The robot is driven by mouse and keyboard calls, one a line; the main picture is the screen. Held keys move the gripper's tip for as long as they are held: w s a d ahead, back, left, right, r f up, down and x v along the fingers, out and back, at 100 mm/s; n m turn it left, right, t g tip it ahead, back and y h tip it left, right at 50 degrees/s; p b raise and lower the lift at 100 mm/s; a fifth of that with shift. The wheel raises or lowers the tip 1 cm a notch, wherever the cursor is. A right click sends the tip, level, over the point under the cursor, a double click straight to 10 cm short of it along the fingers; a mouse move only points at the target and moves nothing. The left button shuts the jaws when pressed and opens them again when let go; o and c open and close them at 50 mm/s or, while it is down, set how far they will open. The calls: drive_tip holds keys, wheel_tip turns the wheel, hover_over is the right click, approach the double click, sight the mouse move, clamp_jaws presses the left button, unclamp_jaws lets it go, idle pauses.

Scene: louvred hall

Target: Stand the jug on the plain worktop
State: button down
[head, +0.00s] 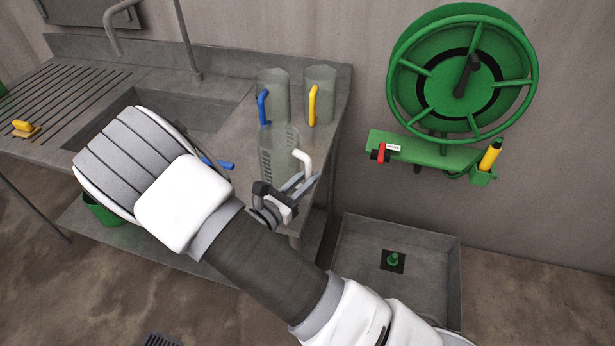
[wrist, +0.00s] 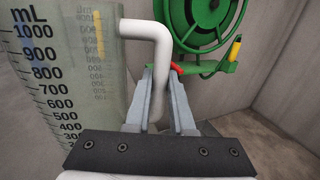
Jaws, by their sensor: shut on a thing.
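The jug (head: 278,158) is clear, with a white handle and a printed scale, and looks upright. In the wrist view the jug (wrist: 60,75) fills the left side. My gripper (head: 298,185) is shut on the white handle, which runs down between its fingers (wrist: 160,80) in the wrist view. The jug is over the plain worktop (head: 321,142) to the right of the sink. My gripper and arm hide its lower part, so I cannot tell whether its base touches the worktop.
Two clear jugs, one with a blue handle (head: 263,107) and one with a yellow handle (head: 313,104), stand close behind. The sink (head: 205,118) and ribbed drainer (head: 65,95) lie left. A green hose reel (head: 463,75) hangs right, above a floor basin (head: 350,262).

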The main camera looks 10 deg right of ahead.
drive_tip(key=c, duration=0.8)
unclamp_jaws()
drive_tip(key=shift+f, duration=0.15)
